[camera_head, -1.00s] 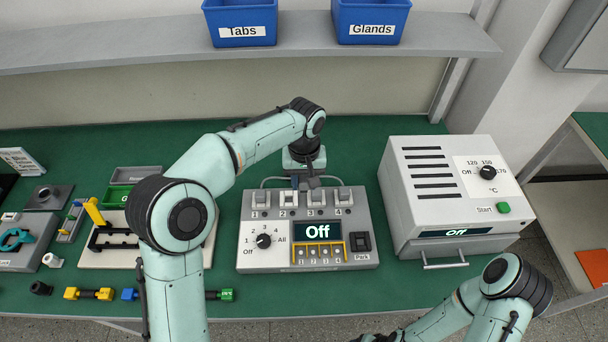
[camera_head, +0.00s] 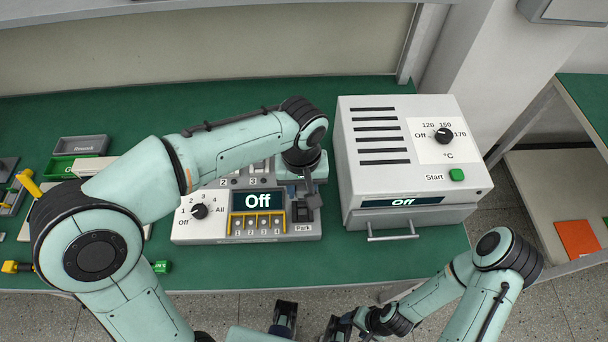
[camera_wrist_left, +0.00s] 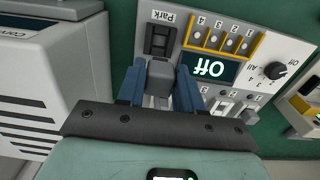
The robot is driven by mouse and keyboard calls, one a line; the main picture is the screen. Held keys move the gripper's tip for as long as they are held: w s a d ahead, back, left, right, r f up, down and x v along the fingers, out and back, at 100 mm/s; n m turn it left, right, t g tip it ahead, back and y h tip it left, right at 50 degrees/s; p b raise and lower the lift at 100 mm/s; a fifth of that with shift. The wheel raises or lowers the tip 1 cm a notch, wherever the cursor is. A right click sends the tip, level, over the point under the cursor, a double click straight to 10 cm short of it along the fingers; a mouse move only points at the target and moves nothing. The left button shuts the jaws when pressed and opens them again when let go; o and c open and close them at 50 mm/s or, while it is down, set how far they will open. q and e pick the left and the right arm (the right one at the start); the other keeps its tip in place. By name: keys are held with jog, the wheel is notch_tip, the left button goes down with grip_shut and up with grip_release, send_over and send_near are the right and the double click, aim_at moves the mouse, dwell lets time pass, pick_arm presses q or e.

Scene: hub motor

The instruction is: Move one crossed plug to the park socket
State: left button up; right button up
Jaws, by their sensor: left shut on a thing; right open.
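The grey tester (camera_head: 185,228) stands on the green bench with its display reading "Off". My left gripper (camera_head: 306,194) is over the tester's right end, close to the dark park socket (camera_wrist_left: 161,36). In the left wrist view its two blue fingers (camera_wrist_left: 158,86) are shut on a grey plug (camera_wrist_left: 160,78). White plugs (camera_wrist_left: 220,105) show in the numbered back row, partly hidden by the gripper. My right gripper (camera_head: 338,328) is open at the bottom edge, away from the bench.
A white oven (camera_head: 395,140) with a front handle stands close to the right of the tester. Grey and green trays (camera_head: 78,147) lie to the left, partly behind my left arm. A yellow-framed row of small sockets (camera_head: 258,224) sits on the tester's front.

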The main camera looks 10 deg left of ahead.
pick_arm(q)
jog(key=shift+s+d+f, duration=0.15)
jog(key=shift+f, duration=0.05)
notch_tip(320, 180, down, 4)
jog(key=b, duration=0.3)
jog(key=shift+f+b, duration=0.2)
jog(key=shift+b, duration=0.2)
jog(key=shift+f+b, duration=0.45)
jog(key=shift+f, duration=0.1)
jog(key=shift+f, duration=0.3)
jog(key=shift+f+b, duration=0.75)
jog(key=shift+f, duration=0.3)
dwell(0.5)
jog(key=o, duration=1.1)
